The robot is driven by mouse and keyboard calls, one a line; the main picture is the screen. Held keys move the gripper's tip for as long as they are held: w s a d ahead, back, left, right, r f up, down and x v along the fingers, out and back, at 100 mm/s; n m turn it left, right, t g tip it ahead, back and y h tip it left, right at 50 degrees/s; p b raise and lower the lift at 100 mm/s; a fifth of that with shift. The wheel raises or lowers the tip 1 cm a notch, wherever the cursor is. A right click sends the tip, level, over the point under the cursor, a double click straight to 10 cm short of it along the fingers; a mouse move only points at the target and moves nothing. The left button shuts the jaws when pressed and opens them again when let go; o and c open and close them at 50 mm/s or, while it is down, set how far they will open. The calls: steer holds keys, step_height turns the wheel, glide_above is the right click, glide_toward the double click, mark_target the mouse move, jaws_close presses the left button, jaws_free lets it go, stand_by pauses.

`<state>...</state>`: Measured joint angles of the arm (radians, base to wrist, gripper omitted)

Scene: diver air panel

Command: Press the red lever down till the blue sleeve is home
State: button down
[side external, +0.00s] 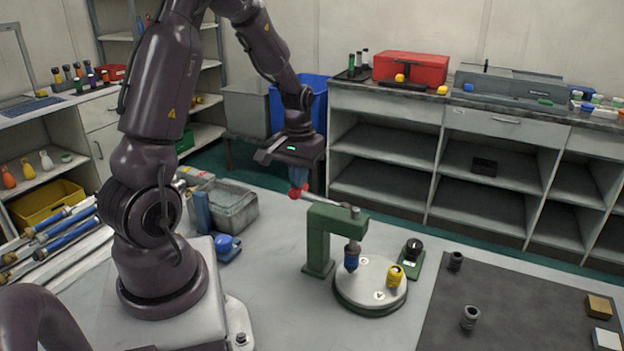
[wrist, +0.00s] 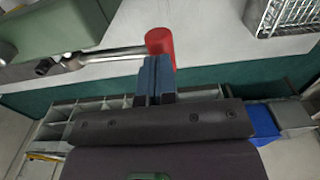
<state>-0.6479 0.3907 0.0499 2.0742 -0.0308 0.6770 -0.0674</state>
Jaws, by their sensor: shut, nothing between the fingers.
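The red lever end (side external: 298,192) sits on a metal rod (side external: 325,200) that runs left from the top of the green press (side external: 320,240). My gripper (side external: 298,182) is shut and empty, pointing down just over the red end. In the wrist view its blue fingertips (wrist: 155,68) overlap the red end (wrist: 160,42); contact cannot be told.
A yellow sleeve (side external: 395,276) stands on the round plate. A small green block with a black knob (side external: 413,250) is right of it. A dark mat (side external: 500,310) holds several small parts. A grey bin (side external: 232,208) and blue item (side external: 228,246) lie left.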

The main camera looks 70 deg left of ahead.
mark_target(301, 193)
steer(key=shift+f, duration=0.35)
stand_by(0.3)
steer(key=shift+f, duration=0.85)
steer(key=shift+d+f, duration=0.1)
steer(key=shift+f, duration=0.6)
steer(key=shift+w+f, duration=0.1)
steer(key=shift+f, duration=0.1)
stand_by(0.4)
step_height(301, 193, up, 12)
stand_by(1.8)
